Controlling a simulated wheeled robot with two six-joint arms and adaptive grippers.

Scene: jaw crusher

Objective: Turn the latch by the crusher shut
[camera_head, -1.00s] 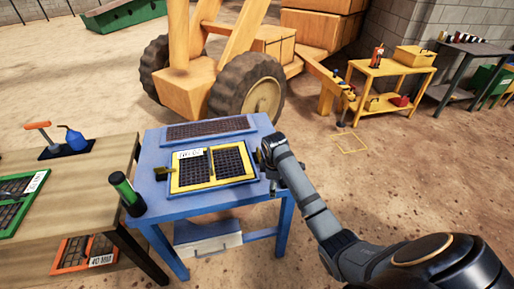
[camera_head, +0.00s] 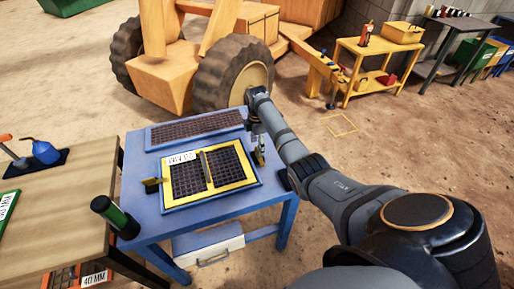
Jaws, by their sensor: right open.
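A yellow-framed screen (camera_head: 166,183) with dark mesh lies on the blue table (camera_head: 150,229). Another small yellow piece, seemingly the second latch (camera_head: 260,157), shows at the screen's right edge, on the side nearer the wheeled orange machine (camera_head: 160,75). My right gripper (camera_head: 259,148) points down right at this piece. It is open, with its fingers small and dark; I cannot tell whether they touch the latch. My left gripper is not in view.
A second mesh panel (camera_head: 195,130) lies behind the framed screen. A wooden table (camera_head: 50,225) with a blue oil can (camera_head: 44,151) stands at left. A yellow cart (camera_head: 375,53) is at the back right.

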